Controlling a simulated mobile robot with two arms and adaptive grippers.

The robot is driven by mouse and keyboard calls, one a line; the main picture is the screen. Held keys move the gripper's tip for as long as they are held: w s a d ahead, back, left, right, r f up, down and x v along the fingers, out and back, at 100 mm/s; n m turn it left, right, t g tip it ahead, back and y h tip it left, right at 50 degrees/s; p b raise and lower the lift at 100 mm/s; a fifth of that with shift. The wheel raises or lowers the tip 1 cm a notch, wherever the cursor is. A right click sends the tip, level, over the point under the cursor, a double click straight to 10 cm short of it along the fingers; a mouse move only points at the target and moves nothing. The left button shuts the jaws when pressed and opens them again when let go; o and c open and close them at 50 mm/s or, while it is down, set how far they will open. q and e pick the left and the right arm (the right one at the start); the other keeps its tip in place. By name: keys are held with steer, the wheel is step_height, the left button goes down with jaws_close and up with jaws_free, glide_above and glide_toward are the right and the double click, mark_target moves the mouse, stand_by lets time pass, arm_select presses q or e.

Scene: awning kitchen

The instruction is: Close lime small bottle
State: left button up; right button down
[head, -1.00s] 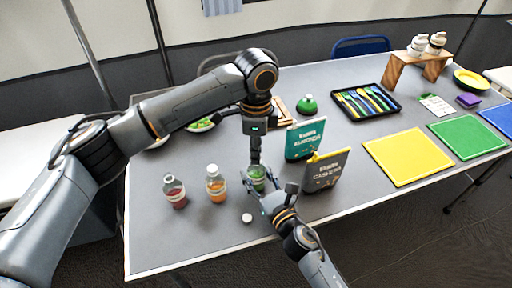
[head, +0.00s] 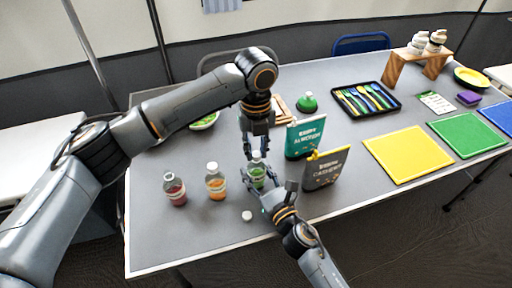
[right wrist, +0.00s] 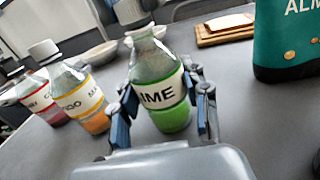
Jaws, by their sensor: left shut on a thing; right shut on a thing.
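The lime small bottle (right wrist: 165,95) stands upright with a white "IME" label and green contents. It also shows in the head view (head: 257,174). My right gripper (right wrist: 163,112) is shut on its body, one finger on each side. My left gripper (head: 257,150) is directly above the bottle, pointing down, and is shut on a white cap (head: 256,156) at the bottle's mouth. I cannot tell whether the cap is seated. Another white cap (head: 247,216) lies loose on the table in front.
A red bottle (head: 175,190) and an orange bottle (head: 215,183) stand left of the lime bottle. A teal bag (head: 303,140) and a grey bag (head: 325,170) stand close on its right. A cutlery tray (head: 365,100) and coloured mats lie further right. The table's front left is clear.

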arm_select(q)
steer(key=m, duration=1.1)
steer(key=o, duration=0.7)
steer(key=shift+c, duration=0.2)
steer(key=shift+r, duration=2.25)
steer(key=shift+c, duration=0.5)
